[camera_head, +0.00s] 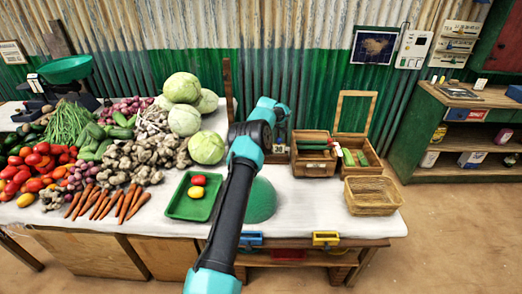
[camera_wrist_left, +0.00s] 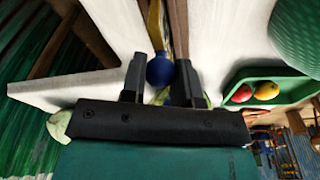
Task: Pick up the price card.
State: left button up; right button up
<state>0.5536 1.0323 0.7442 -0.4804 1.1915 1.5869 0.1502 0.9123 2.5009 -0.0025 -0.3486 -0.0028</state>
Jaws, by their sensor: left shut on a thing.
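My left arm comes up from the bottom middle of the head view and reaches over the back of the table. Its gripper is hidden there behind my own wrist. My right gripper is not in view.
A green tray (camera_head: 171,210) with a red and a yellow fruit lies left of my arm. A green dome (camera_head: 262,203) stands just right of it. Wooden boxes (camera_head: 313,172) and a wicker basket (camera_head: 372,208) are at the right. Vegetables fill the left; the white cloth (camera_head: 312,215) is clear before the boxes.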

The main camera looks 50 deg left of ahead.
pick_arm(q)
grip_shut()
jog(key=shift+r, duration=0.1)
jog(key=shift+r, duration=1.75)
jog(key=s+d+r, duration=0.1)
jog(key=s+d, duration=0.9)
jog(key=d, duration=0.2)
jog(key=shift+s+r, duration=0.15)
jog(key=shift+s, duration=0.15)
jog(key=shift+r, duration=0.1)
jog(key=shift+r, duration=1.65)
